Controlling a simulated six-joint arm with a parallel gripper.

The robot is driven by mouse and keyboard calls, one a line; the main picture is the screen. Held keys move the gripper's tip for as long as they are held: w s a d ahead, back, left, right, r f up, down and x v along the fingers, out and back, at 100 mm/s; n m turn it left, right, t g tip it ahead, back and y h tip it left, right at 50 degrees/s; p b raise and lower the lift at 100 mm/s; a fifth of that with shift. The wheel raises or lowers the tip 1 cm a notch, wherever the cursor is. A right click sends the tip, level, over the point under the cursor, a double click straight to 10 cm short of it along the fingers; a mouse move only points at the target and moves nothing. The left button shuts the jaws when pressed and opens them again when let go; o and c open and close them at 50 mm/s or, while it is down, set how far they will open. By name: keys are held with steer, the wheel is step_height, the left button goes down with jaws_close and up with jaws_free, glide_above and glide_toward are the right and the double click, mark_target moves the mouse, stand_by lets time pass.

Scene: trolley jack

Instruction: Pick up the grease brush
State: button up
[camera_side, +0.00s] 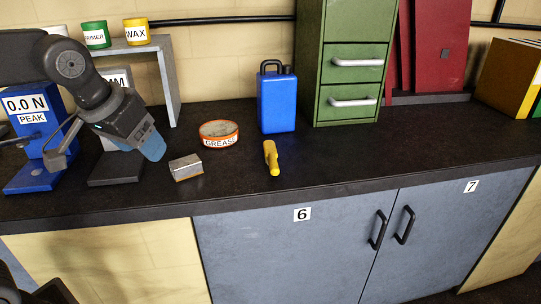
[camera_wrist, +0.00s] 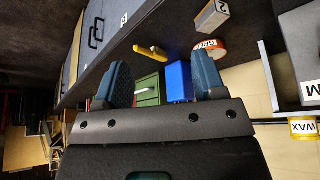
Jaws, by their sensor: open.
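A yellow-handled tool, which looks like the grease brush (camera_side: 271,157), lies on the dark worktop in front of the blue canister; its bristles cannot be made out. It also shows in the wrist view (camera_wrist: 150,51), beyond my fingertips. My gripper (camera_side: 152,144) is to the left of it in the side view, above the worktop and apart from it. In the wrist view my gripper (camera_wrist: 163,80) has its two blue fingers spread wide with nothing held between them. An orange tin marked GREASE (camera_side: 219,140) stands between my gripper and the brush, farther back.
A blue canister (camera_side: 277,103) and green drawers (camera_side: 349,80) stand behind the brush. A blue force gauge (camera_side: 28,120) and a grey shelf (camera_side: 170,80) with tins are at left. The worktop right of the brush is clear.

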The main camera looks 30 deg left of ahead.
steer(key=w+r+n, duration=0.1)
steer(key=w+r, duration=0.1)
steer(key=w, duration=0.6)
steer(key=n+g+y, duration=0.2)
steer(key=n, duration=0.4)
glide_above(271, 153)
steer(key=s+d, duration=0.3)
step_height(271, 153, down, 10)
steer(key=shift+y, duration=0.3)
steer(key=x, duration=0.7)
steer(key=shift+w+f, duration=0.2)
steer(key=shift+f, duration=0.1)
steer(key=x, duration=0.5)
steer(key=shift+s+a+f, duration=0.1)
steer(key=c, duration=1.1)
steer(key=shift+t, duration=0.3)
